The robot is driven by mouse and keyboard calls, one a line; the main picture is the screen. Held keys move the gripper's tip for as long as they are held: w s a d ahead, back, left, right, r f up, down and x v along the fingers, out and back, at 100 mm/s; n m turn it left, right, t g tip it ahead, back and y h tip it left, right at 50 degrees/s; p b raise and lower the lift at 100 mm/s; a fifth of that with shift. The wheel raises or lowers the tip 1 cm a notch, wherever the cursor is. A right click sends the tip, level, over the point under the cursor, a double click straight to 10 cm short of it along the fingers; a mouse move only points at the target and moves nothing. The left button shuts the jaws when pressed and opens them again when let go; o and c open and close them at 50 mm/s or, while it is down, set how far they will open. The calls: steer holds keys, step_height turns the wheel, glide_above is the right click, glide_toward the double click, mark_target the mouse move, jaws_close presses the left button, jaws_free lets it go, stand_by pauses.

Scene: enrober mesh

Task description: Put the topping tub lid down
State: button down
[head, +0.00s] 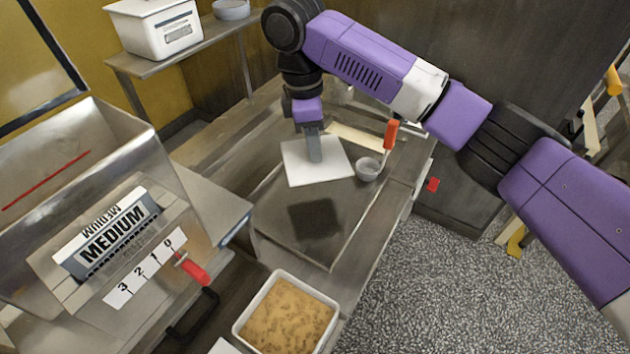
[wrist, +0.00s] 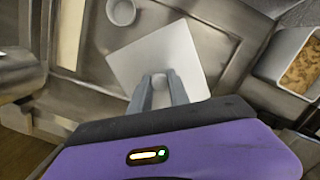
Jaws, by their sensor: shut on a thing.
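The topping tub lid (head: 330,170) is a flat white square plate. My gripper (head: 314,158) points down at it and is shut on its knob, which shows between the fingers in the wrist view. The lid also shows in the wrist view (wrist: 150,57), reaching out beyond my fingers (wrist: 163,84). A dark square shadow lies on the metal worktop (head: 345,225) in front of the lid, so the lid seems held above the surface. An open tub (head: 244,327) of tan crumbly topping stands at the bottom of the head view; it shows at the right in the wrist view (wrist: 259,69).
A small round cup (head: 368,169) and a red-handled tool (head: 390,135) are just right of the lid. A machine with a MEDIUM sign (head: 118,235) stands at left. A white bin (head: 155,28) and bowl (head: 231,10) sit on a back shelf. The worktop's front middle is clear.

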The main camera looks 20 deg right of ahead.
step_height(320, 180, down, 11)
steer(key=shift+p, duration=0.45)
steer(key=shift+f, duration=0.15)
steer(key=c, duration=1.2)
jaws_free()
steer(key=shift+c, duration=0.2)
steer(key=r, duration=0.4)
steer(key=r+b, duration=0.1)
steer(key=r, duration=0.3)
steer(key=a+r, duration=0.1)
steer(key=r, duration=0.3)
steer(key=shift+w+a+r, duration=0.1)
steer(key=shift+w, duration=0.1)
